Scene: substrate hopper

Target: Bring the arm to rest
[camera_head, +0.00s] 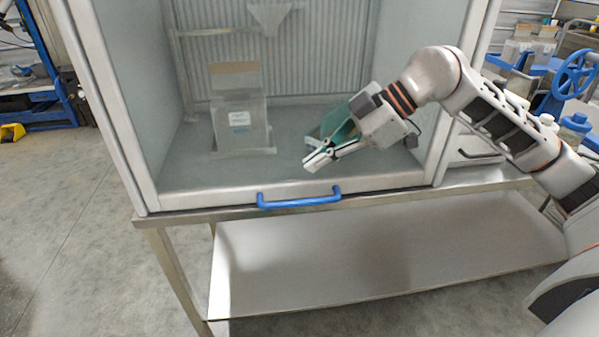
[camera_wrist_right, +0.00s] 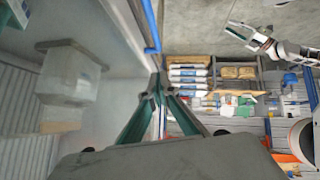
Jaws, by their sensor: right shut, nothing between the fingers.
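My right arm comes in from the right in the head view. Its gripper (camera_head: 318,160) is at the front of the glass-walled cabinet (camera_head: 228,196), above and behind the blue handle (camera_head: 298,198). In the right wrist view the green fingers of the right gripper (camera_wrist_right: 159,86) meet at the tips, shut with nothing between them. What seems to be my left gripper (camera_wrist_right: 240,32) shows small at the upper right of the wrist view, away from the cabinet; its finger gap is unclear. The left arm does not show in the head view.
A clear box with a white label (camera_head: 240,136) stands inside the cabinet, left of my right gripper. A funnel-shaped outlet (camera_head: 270,17) hangs behind it. A steel table with a lower shelf (camera_head: 380,262) carries the cabinet. A blue handwheel (camera_head: 575,78) stands right. Floor at left is mostly clear.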

